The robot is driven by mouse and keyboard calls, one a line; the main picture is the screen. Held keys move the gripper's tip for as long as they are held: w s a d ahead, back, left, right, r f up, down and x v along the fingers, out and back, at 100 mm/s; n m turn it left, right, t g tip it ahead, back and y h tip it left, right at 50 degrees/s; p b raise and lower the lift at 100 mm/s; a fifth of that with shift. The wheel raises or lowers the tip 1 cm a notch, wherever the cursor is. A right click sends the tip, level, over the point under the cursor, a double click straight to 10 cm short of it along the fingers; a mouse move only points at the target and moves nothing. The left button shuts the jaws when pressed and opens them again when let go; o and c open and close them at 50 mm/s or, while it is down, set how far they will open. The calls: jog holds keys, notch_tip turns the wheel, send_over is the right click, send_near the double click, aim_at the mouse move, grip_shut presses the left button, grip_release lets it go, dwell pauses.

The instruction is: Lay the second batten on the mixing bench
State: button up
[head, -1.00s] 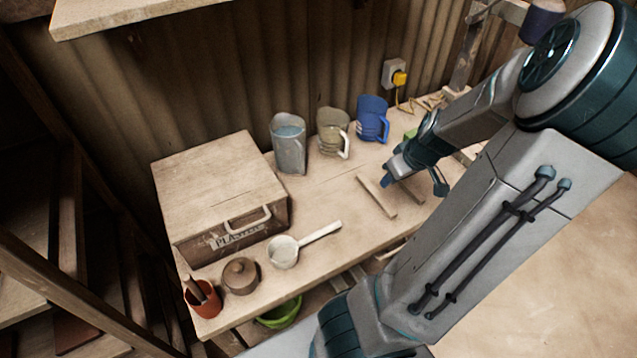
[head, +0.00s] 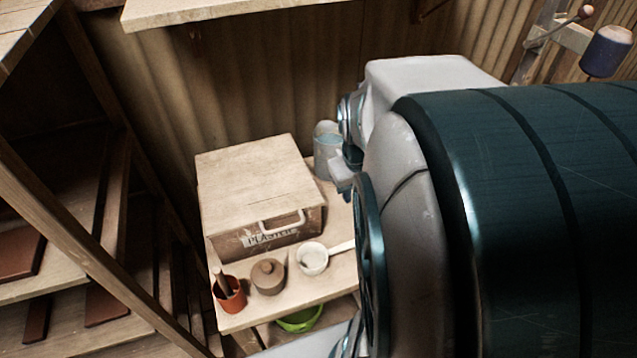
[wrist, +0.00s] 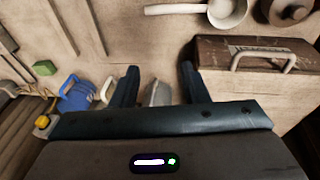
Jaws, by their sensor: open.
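Two pale wooden battens lie on the mixing bench in the wrist view, roughly side by side with a gap between them: one batten (wrist: 61,27) at the far left and the other batten (wrist: 92,24) to its right. The bench (wrist: 135,45) is pale wood; its near end shows in the head view (head: 247,317). My gripper (wrist: 157,72) is open and empty above the bench, apart from both battens, with a grey jug (wrist: 159,94) seen between its fingers. In the head view my arm hides the battens and my gripper.
A plaster box (wrist: 250,60) with a handle stands on the bench, with a white ladle (head: 313,259), a lidded brown pot (head: 268,277) and a red cup (head: 229,294) before it. A blue jug (wrist: 76,96) and a green block (wrist: 44,68) are left of my gripper.

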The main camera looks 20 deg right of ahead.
jog(key=s+a+r+t+y, duration=0.1)
jog(key=s+a+r, duration=0.4)
jog(key=a, duration=0.4)
jog(key=shift+s+r+t+y, duration=0.3)
jog(key=shift+r, duration=0.05)
